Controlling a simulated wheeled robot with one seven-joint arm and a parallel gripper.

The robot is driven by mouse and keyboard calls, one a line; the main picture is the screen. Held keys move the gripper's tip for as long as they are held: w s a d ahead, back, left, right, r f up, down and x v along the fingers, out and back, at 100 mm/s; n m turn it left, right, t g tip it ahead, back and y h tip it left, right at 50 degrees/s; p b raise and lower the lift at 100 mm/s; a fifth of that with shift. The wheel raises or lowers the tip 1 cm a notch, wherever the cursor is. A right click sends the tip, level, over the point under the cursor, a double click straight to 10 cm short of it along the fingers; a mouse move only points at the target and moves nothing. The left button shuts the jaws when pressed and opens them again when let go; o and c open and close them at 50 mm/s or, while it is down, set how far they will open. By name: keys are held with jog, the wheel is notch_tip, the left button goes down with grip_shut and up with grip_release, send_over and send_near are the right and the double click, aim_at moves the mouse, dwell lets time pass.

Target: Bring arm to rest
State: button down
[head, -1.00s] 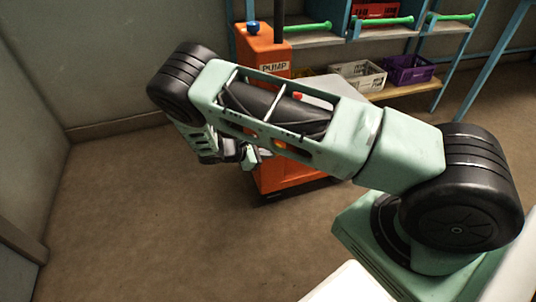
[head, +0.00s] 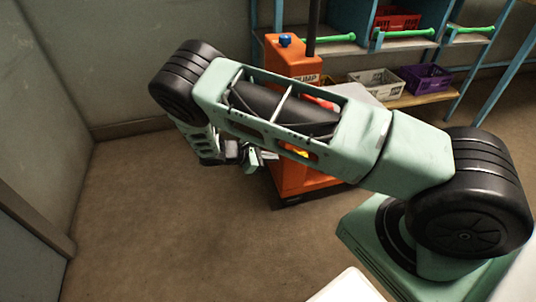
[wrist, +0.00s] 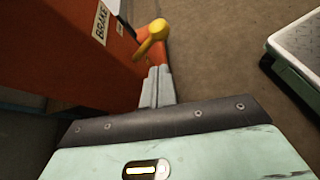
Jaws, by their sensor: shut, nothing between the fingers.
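My arm is bent across the middle of the head view, with its elbow at the upper left and its forearm hanging down. My gripper (head: 255,160) is partly hidden behind the arm in the head view, in front of the orange pump unit (head: 292,60). In the wrist view my gripper (wrist: 157,85) has its two grey fingers together with nothing between them.
A blue shelf rack (head: 350,45) with green bars stands behind. It holds a red crate (head: 397,20), a white crate (head: 376,82) and a purple crate (head: 425,78). A wall (head: 100,60) is at the left. The brown floor (head: 170,230) at the lower left is clear.

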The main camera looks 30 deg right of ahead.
jog(key=s+a+r+m+y, duration=0.2)
jog(key=s+a+r+y, duration=0.35)
jog(key=a+r, duration=0.35)
jog(key=s+a+r+m+y, duration=0.2)
jog(key=s+a+r+y, duration=0.2)
jog(key=s+a+r, duration=0.45)
jog(key=s+a+r+m+t+y, duration=0.1)
jog(key=s+a+r+t+y, duration=0.3)
jog(key=s+r, duration=0.9)
notch_tip(320, 180, up, 23)
jog(key=s+g+p, duration=0.1)
jog(key=p, duration=2.3)
jog(key=shift+s+a+m+g+h, duration=0.25)
jog(key=shift+s+m+g+h, duration=0.05)
jog(key=shift+h, duration=0.05)
